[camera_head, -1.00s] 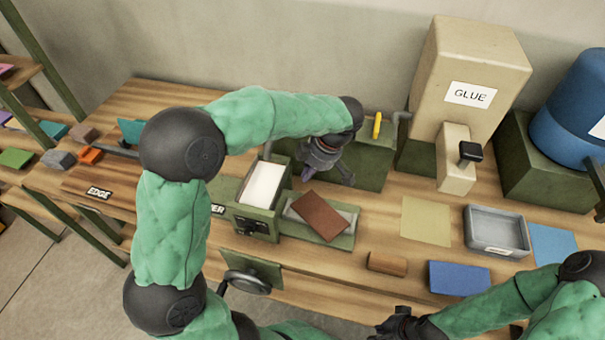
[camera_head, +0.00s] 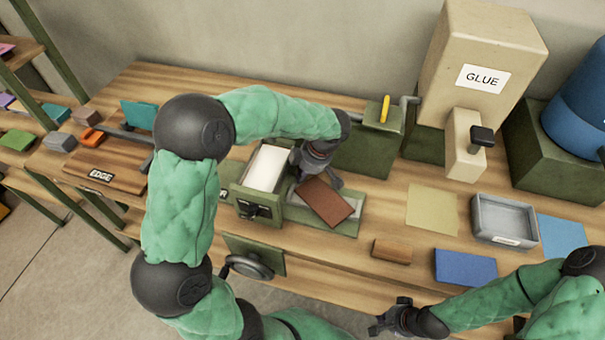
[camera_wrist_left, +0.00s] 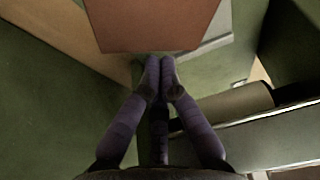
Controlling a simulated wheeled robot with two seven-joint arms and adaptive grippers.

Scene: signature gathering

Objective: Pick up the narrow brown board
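A reddish-brown board (camera_head: 325,201) lies at a slant on a grey and green tray (camera_head: 346,219) in the head view. Its near edge also shows at the top of the left wrist view (camera_wrist_left: 150,22). My left gripper (camera_head: 316,180) is at the board's far left corner. In the wrist view its purple fingertips (camera_wrist_left: 161,72) are together just short of the board's edge, with nothing visible between them. A smaller brown block (camera_head: 391,250) lies on the bench to the right. My right gripper (camera_head: 385,322) hangs near the bench's front edge; its fingers are too small to read.
A green box with a white block (camera_head: 265,168) stands left of the tray. A green block with a yellow handle (camera_head: 385,109) and the glue dispenser (camera_head: 481,80) stand behind. A yellow sheet (camera_head: 431,210), grey bin (camera_head: 503,220) and blue block (camera_head: 465,267) lie right.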

